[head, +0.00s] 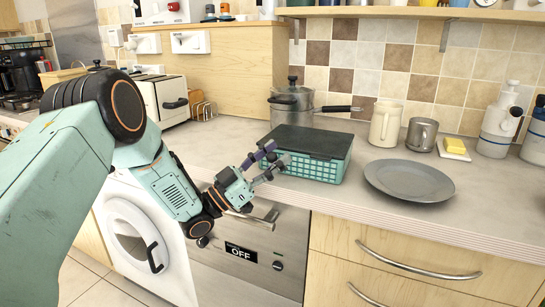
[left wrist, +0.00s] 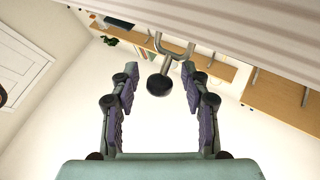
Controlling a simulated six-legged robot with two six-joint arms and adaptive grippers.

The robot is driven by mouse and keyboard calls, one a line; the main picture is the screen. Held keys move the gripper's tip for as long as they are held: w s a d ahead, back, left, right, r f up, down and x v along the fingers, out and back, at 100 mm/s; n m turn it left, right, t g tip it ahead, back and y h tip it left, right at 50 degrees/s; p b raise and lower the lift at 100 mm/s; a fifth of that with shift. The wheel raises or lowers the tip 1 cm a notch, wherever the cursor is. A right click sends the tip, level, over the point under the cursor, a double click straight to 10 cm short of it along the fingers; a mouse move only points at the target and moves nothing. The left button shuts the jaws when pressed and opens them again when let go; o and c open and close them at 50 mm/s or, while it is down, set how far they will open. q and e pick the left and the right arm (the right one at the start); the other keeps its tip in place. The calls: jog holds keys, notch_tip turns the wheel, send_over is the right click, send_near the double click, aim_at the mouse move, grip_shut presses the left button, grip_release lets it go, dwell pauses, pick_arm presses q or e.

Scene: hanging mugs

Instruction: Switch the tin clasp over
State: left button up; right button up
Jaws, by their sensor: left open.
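A teal box with a lattice side and a dark flat lid, likely the tin (head: 315,165), stands closed on the counter in the head view. My left gripper (head: 270,163) is at its left side, fingers spread and pointing towards it. I cannot tell if they touch it. In the left wrist view, a dark round knob (left wrist: 158,85) on a grey forked stem (left wrist: 176,50) shows between the open fingers. I cannot tell whether this is the clasp. No clasp is clear in the head view. My right gripper is not in view.
A grey plate (head: 408,180) lies right of the box. A steel pot (head: 291,105) stands behind it. A cream mug (head: 385,124), a grey mug (head: 421,134) and a yellow sponge (head: 455,146) stand further right. Below are an oven (head: 247,255) and drawers.

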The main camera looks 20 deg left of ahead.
pick_arm(q)
jog(key=v, duration=1.2)
